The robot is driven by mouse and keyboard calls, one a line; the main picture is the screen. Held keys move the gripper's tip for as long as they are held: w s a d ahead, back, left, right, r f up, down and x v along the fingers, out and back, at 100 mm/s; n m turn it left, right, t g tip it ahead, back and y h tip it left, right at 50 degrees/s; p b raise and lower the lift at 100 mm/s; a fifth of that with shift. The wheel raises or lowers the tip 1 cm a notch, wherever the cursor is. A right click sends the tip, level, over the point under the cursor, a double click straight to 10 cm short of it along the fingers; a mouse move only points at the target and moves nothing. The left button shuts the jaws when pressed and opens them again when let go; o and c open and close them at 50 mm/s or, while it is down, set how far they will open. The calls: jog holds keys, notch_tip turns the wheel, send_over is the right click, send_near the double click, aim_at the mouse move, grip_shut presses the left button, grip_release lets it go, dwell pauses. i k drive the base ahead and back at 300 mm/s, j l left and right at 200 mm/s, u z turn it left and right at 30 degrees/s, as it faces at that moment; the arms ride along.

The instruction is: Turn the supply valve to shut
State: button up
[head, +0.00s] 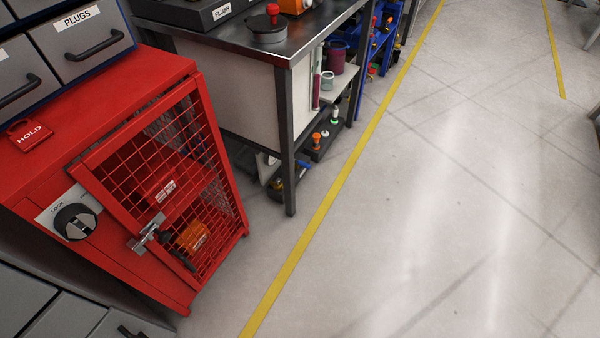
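I see nothing that I can clearly identify as the supply valve. A black round knob (75,222) on a pale plate marked LOCK sits on the front of a red cabinet (135,82) at the left. A dark round piece with a red knob on top (268,22) stands on the metal workbench (325,35); I cannot tell what it is. My gripper is not in view.
The red cabinet has a mesh door (165,165) with a metal latch (148,235); an orange item (192,236) shows behind the mesh. A red HOLD tag (30,135) lies on top. Grey drawers (85,40) stand at upper left. The floor (430,200) right of the yellow line (330,197) is clear.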

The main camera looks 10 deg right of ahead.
aim_at(300, 162)
jog(key=i+l, duration=0.3)
jog(key=i+l+u, duration=0.1)
jog(key=u, duration=0.55)
jog(key=i+l+u, duration=0.35)
jog(key=l, duration=0.25)
jog(key=i+l+u, duration=0.2)
jog(key=l+u, duration=0.2)
jog(key=l, duration=0.25)
jog(key=i+l, duration=0.1)
jog(key=l, duration=0.25)
jog(key=i+l, duration=0.15)
jog(key=l, duration=0.25)
jog(key=i+l, duration=0.1)
jog(key=l, duration=0.25)
jog(key=i+l, duration=0.1)
jog(key=l, duration=0.25)
jog(key=i+l+u, duration=0.1)
jog(key=l, duration=0.3)
